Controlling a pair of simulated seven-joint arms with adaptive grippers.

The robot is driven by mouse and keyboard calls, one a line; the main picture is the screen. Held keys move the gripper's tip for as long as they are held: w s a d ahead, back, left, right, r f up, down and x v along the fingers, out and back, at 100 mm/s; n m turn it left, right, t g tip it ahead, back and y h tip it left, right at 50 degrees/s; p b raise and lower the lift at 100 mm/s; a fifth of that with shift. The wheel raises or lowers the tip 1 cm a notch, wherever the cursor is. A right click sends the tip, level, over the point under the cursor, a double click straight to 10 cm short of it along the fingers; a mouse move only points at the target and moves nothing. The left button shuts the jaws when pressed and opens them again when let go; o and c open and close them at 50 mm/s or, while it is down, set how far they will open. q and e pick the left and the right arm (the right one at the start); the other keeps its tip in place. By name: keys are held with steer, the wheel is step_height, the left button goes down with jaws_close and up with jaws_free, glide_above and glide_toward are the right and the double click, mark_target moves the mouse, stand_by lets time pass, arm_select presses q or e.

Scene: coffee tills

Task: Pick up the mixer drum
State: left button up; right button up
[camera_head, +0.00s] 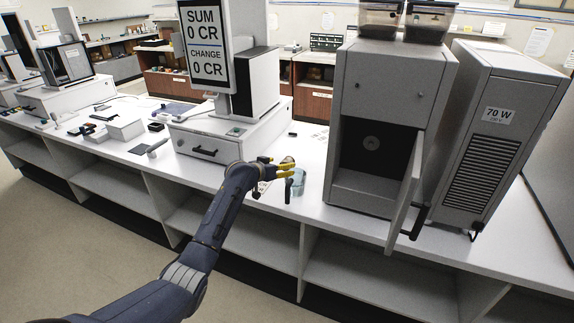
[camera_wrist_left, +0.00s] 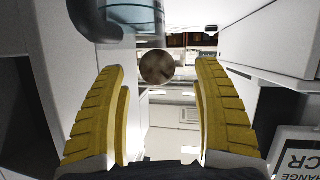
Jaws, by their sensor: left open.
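A light blue, see-through vessel with a black handle (camera_head: 298,184) stands on the white counter, left of the open grey machine. A small brownish-grey round thing (camera_head: 287,162) is just behind it; I cannot tell for sure which is the mixer drum. My left gripper (camera_head: 282,167) has yellow fingers and reaches over the counter beside both. In the left wrist view its fingers are wide apart, with nothing gripped. There the brown round end (camera_wrist_left: 157,68) lies beyond and between the fingertips, and the clear vessel (camera_wrist_left: 136,14) is at the top. My right gripper is not in view.
The grey machine (camera_head: 391,88) has its door (camera_head: 405,190) swung open toward the front edge. A grey 70 W unit (camera_head: 493,125) stands to its right. A till with a screen (camera_head: 207,45) and drawer (camera_head: 205,150) is on the left. Counter around the vessel is mostly clear.

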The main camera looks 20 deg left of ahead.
mark_target(286, 160)
arm_select(q)
steer(key=shift+w+d+f, duration=0.1)
steer(key=shift+w+d, duration=0.15)
steer(key=shift+w, duration=0.25)
steer(key=shift+w+d+f, duration=0.1)
steer(key=shift+w+d, duration=0.15)
steer(key=shift+w, duration=0.25)
steer(key=shift+x, duration=1)
steer(key=shift+c, duration=0.5)
steer(key=c, duration=1.3)
steer(key=shift+c, duration=0.2)
steer(key=shift+r, duration=0.1)
step_height(286, 160, up, 20)
steer(key=shift+f, duration=0.1)
jaws_close()
